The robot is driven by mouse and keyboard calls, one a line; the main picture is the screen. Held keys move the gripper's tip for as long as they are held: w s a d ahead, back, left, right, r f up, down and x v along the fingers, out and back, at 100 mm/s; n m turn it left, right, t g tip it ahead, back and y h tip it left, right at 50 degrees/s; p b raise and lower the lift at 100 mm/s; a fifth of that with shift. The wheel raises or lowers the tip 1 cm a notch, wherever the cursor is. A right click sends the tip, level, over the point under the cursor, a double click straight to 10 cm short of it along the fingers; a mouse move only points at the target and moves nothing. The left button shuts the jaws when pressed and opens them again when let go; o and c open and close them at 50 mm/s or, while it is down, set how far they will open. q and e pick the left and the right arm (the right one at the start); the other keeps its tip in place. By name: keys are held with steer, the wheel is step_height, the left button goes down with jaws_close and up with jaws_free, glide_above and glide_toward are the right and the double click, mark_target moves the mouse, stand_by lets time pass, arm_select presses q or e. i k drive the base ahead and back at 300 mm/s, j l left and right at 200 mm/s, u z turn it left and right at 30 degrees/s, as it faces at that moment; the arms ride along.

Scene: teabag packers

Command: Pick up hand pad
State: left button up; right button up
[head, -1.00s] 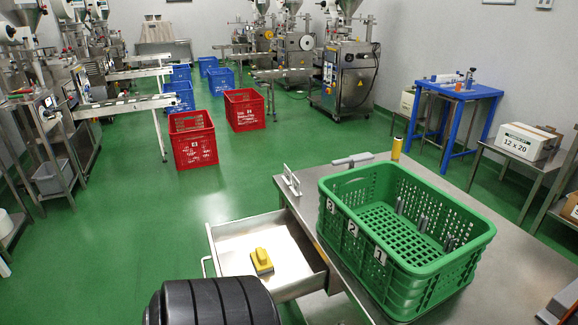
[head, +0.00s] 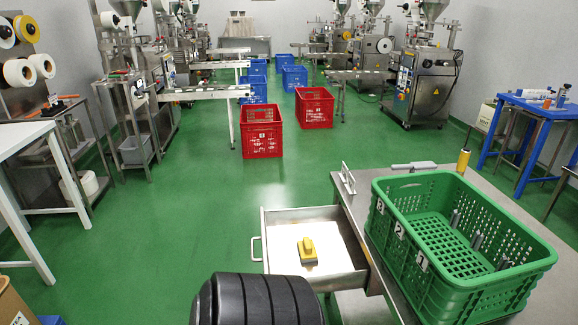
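A yellow hand pad (head: 308,251) with a dark underside lies in an open metal drawer (head: 279,216). The drawer sticks out from the left side of a steel table (head: 494,196). A black ribbed part at the bottom of the head view seems to be part of my own arm and stands just in front of the drawer. Neither gripper's fingers show in the head view.
A green crate (head: 404,257) numbered 3, 2, 1 stands on the steel table with several grey parts inside. A yellow cylinder (head: 463,161) stands behind it. Red crates (head: 262,147) and blue crates stand on the floor further back. The green floor left of the drawer is clear.

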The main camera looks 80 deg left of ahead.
mark_target(307, 253)
steer(key=j+u, duration=0.1)
steer(key=u, duration=2)
